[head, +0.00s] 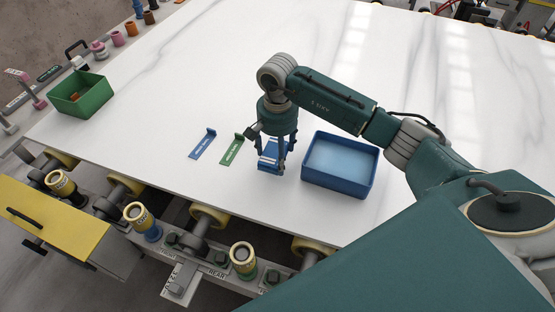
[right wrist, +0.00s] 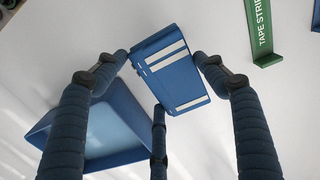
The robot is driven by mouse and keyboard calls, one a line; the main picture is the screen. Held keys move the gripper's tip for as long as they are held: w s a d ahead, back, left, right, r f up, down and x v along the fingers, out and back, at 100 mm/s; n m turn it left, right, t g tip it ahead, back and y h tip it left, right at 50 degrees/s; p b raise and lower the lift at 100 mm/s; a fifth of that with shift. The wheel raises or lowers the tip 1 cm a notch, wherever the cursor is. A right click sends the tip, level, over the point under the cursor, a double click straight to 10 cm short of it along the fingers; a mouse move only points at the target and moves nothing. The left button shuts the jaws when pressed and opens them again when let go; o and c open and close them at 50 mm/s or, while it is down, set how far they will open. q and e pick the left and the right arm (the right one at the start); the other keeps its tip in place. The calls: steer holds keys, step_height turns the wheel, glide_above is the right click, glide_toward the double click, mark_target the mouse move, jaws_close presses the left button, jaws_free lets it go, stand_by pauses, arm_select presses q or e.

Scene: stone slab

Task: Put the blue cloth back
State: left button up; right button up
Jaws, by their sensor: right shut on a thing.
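The blue cloth (right wrist: 172,70), a folded blue block with white stripes, sits between the fingers of my right gripper (right wrist: 162,70) in the right wrist view. The fingers are shut on it. In the head view the cloth (head: 268,154) is partly hidden by the fingers of my right gripper (head: 273,166), low over the white slab just left of a blue bin (head: 335,184). I cannot tell whether the cloth touches the slab. The bin looks empty in the head view and also shows in the right wrist view (right wrist: 110,150). My left gripper is not in view.
A blue label strip (head: 202,145) and a green label strip (head: 231,150) with upright ends lie on the white slab (head: 200,80), left of my right gripper. A green bin (head: 82,103) stands at the slab's left edge. The slab behind is clear.

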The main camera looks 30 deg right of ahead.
mark_target(277, 156)
step_height(277, 156, down, 4)
steer(key=shift+s+r+p, duration=0.1)
steer(key=shift+r+p, duration=0.1)
steer(key=shift+p, duration=0.15)
steer(key=shift+f, duration=0.1)
steer(key=shift+f, duration=0.1)
steer(key=o, duration=1.1)
